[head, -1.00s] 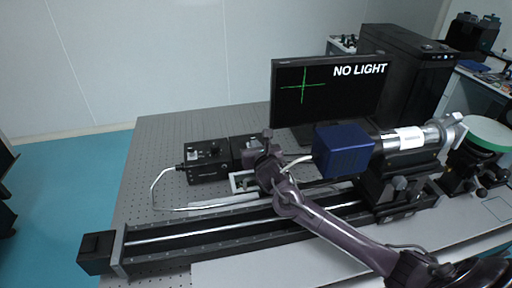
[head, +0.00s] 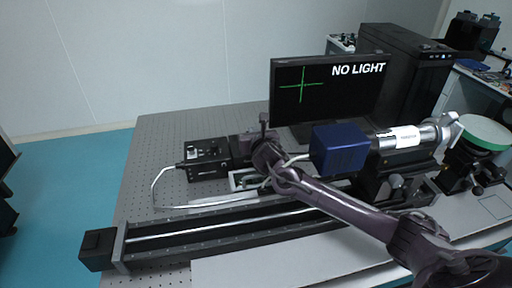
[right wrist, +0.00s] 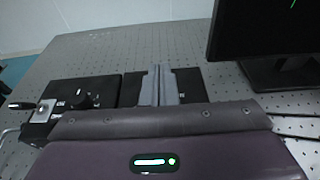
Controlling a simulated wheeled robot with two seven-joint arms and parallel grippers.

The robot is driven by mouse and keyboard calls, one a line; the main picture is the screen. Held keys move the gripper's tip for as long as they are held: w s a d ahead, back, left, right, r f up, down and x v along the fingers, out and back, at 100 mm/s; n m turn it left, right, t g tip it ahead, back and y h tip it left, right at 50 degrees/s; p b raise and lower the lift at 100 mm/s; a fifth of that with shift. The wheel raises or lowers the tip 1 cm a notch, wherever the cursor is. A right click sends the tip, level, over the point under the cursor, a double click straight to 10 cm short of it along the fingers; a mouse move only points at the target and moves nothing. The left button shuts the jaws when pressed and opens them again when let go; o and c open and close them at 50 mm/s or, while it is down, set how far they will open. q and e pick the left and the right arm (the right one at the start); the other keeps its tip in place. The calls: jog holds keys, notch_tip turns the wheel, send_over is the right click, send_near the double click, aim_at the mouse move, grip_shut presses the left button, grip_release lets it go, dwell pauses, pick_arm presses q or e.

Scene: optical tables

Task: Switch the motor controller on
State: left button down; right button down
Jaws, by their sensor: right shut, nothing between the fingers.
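A black control box (head: 203,160) with knobs and a pale plate on top sits on the optical table, left of my right gripper (head: 250,148). A cable leaves its left end. This box also shows at the left of the right wrist view (right wrist: 75,103). A second black box (head: 236,146) stands against its right side, partly hidden by my gripper. I cannot tell for sure which is the motor controller. My right gripper's fingers (right wrist: 159,72) are shut and empty, over or in front of the second box. Contact is not clear. My left gripper is not in view.
A monitor (head: 330,90) reading NO LIGHT stands behind, next to a black computer tower (head: 405,80). A long rail (head: 220,232) crosses the front, with a blue box (head: 340,148) and silver tube at its right. The perforated table (head: 165,133) is clear at the back left.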

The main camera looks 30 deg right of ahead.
jog(key=shift+s+a, duration=0.2)
jog(key=shift+s, duration=0.2)
jog(key=b+v, duration=0.2)
jog(key=v, duration=0.5)
jog(key=shift+d, duration=0.1)
